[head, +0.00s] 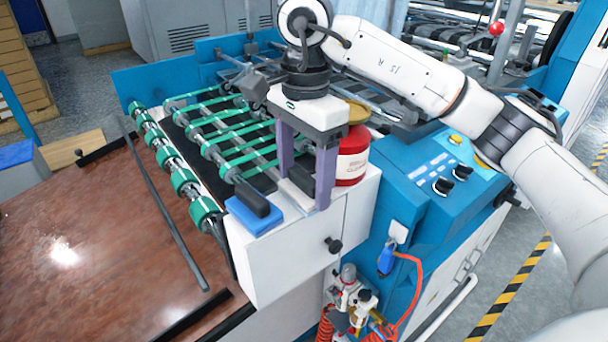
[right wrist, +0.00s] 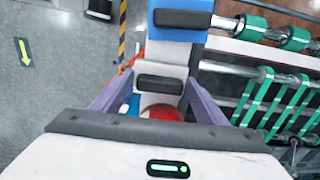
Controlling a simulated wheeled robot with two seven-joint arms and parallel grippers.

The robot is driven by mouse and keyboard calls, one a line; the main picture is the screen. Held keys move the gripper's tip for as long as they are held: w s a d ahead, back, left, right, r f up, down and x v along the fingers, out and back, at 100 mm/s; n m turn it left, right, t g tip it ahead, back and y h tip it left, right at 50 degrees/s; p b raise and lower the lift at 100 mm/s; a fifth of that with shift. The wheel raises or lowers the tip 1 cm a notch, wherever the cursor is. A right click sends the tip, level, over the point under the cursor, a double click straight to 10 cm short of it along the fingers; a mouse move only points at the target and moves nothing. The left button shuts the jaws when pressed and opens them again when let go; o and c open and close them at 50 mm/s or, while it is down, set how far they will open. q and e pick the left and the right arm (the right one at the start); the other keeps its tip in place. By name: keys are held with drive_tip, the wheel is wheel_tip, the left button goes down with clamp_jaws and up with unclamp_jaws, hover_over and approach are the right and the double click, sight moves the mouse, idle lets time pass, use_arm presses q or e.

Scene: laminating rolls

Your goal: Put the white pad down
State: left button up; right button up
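The white pad (head: 294,191) with a black grip lies flat at the top of the white cabinet, by its right part; in the right wrist view the white pad (right wrist: 158,70) sits between the fingertips. My right gripper (head: 305,192) points down with its two purple fingers apart, one on each side of the pad. The fingertips are close to the pad's edges; I cannot tell whether they press on it. The right gripper also shows in the right wrist view (right wrist: 160,78). My left gripper is not in view.
A blue pad (head: 248,219) with a black grip lies on the same white cabinet (head: 300,245), left of the white pad. A red and white canister (head: 353,157) stands close behind the right finger. Green-banded rollers (head: 205,207) lie left; a blue control panel (head: 440,172) is right.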

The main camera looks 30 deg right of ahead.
sight(305, 176)
drive_tip(key=o, duration=0.3)
drive_tip(key=shift+o, duration=0.2)
drive_tip(key=shift+r, duration=0.15)
wheel_tip(305, 176, up, 12)
drive_tip(key=p, duration=0.2)
drive_tip(key=shift+p, duration=0.3)
